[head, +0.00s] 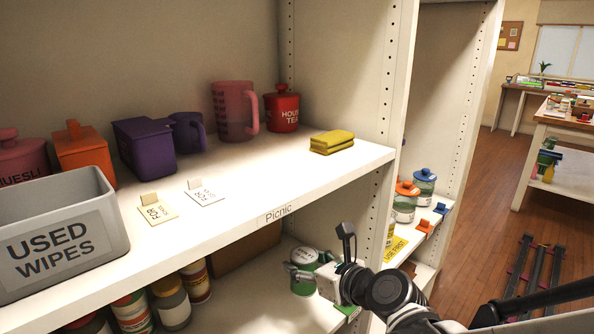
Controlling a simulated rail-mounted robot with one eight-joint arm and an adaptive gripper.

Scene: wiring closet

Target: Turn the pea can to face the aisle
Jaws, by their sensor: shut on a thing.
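A can with a green and white label (302,287), which I take to be the pea can, stands on the lower shelf near its right end. My gripper (304,271) reaches in from the right and is shut on this can. A finger crosses the can's front, and the gripper body hides its right side. I cannot read the label or tell which way its front faces.
Several other cans (173,303) stand at the left of the lower shelf, with a brown box (245,250) behind. The upper shelf, marked Picnic (278,213), overhangs them. A shelf upright (377,215) is close to my arm. Jars (405,203) stand on the right.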

